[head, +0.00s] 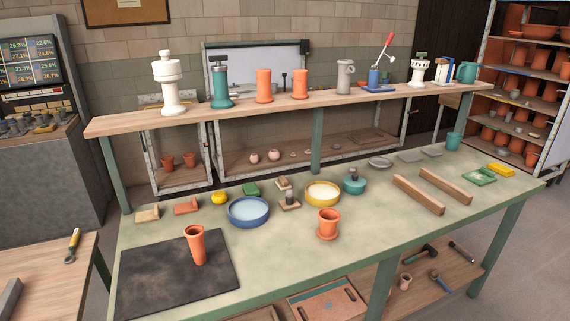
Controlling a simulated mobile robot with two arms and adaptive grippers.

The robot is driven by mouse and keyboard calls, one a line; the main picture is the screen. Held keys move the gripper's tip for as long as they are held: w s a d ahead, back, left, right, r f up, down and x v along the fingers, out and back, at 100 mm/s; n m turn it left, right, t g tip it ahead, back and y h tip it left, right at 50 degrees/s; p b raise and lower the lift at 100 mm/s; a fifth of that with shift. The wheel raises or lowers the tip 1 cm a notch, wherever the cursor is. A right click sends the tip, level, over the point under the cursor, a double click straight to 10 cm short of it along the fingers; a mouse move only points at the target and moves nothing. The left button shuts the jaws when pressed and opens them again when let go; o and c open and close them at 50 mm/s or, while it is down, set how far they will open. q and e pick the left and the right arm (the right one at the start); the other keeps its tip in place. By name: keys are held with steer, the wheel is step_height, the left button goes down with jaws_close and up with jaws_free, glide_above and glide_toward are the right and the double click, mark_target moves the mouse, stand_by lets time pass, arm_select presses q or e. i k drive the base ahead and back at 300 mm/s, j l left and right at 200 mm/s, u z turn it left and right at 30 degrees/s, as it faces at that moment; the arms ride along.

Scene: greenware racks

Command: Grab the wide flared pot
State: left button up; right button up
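Two terracotta-orange pots stand upright on the green workbench (285,262). The wider, shorter pot (328,222) has a flared rim and stands on what looks like a saucer, near the middle of the bench. The taller, narrower pot (196,246) also widens at its rim and stands on the black mat (140,283) at the front left. I take the wider one as the wide flared pot, but its label is not certain. Neither of my grippers is in view.
A blue bowl (248,222) and a yellow-rimmed bowl (322,204) stand behind the pots. Two wooden bars (418,195) lie to the right. A raised shelf (330,90) with vessels runs along the back. The bench's front right is clear.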

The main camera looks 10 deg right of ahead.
mark_target(329, 217)
steer(key=i+j+z, duration=0.1)
steer(key=j, duration=0.3)
steer(key=i+j+z, duration=0.15)
steer(key=j, duration=0.2)
steer(key=i+j+z, duration=0.1)
steer(key=j, duration=0.3)
steer(key=i+j+z, duration=0.15)
steer(key=j, duration=0.25)
steer(key=k, duration=0.05)
